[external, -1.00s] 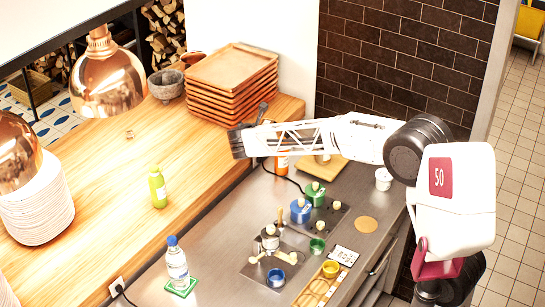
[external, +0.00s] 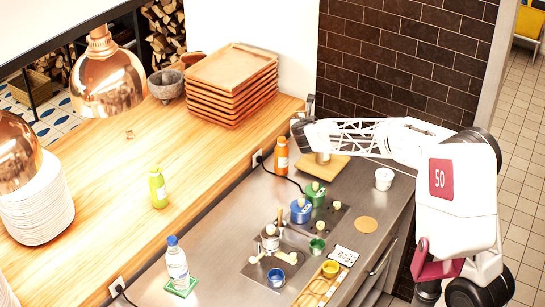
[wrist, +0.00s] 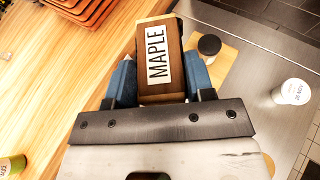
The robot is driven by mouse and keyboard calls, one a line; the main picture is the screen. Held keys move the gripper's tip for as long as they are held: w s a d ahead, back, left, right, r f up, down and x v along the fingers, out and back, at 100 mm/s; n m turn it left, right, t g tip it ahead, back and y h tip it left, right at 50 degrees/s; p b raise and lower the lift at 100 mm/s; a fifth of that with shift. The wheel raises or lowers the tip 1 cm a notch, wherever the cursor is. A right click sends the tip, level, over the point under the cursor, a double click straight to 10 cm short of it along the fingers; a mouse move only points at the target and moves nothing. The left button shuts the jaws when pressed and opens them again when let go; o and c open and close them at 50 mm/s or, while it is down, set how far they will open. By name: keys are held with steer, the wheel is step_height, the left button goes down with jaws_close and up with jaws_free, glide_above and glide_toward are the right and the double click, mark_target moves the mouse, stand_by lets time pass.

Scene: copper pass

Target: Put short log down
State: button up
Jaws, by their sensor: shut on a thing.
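In the wrist view a short brown wooden log (wrist: 174,34) with a white "MAPLE" label sits between the two blue fingers of my gripper (wrist: 160,80). My gripper is shut on it. In the external view my gripper (external: 305,133) is above the back of the steel counter, near the wooden counter's edge. The log cannot be made out clearly there. In the wrist view the log appears over the border between wood and steel; its height above the surface is hard to tell.
A wooden board (external: 338,168) lies below my arm. An orange bottle (external: 281,155) and a white cup (external: 384,179) stand on the steel counter. A stack of brown trays (external: 235,78) is behind on the wood. The wood around the green bottle (external: 158,188) is mostly clear.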

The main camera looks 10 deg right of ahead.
steer(key=shift+s+d+n+y, duration=2.7)
steer(key=shift+s+d, duration=0.85)
steer(key=shift+d, duration=2.4)
steer(key=s+d+n+g+y, duration=0.2)
steer(key=s+d+n+y, duration=0.15)
steer(key=s, duration=0.35)
steer(key=s+d+n+g+y, duration=0.2)
steer(key=s+d, duration=0.2)
steer(key=s, duration=0.4)
steer(key=shift+y, duration=0.25)
steer(key=f, duration=2.3)
steer(key=shift+s+d+f, duration=0.15)
steer(key=shift+s, duration=0.15)
steer(key=shift+w, duration=0.1)
steer(key=w, duration=0.5)
steer(key=w+f, duration=0.1)
steer(key=w, duration=0.9)
steer(key=shift+w+a+f, duration=0.2)
steer(key=shift+w+a, duration=0.2)
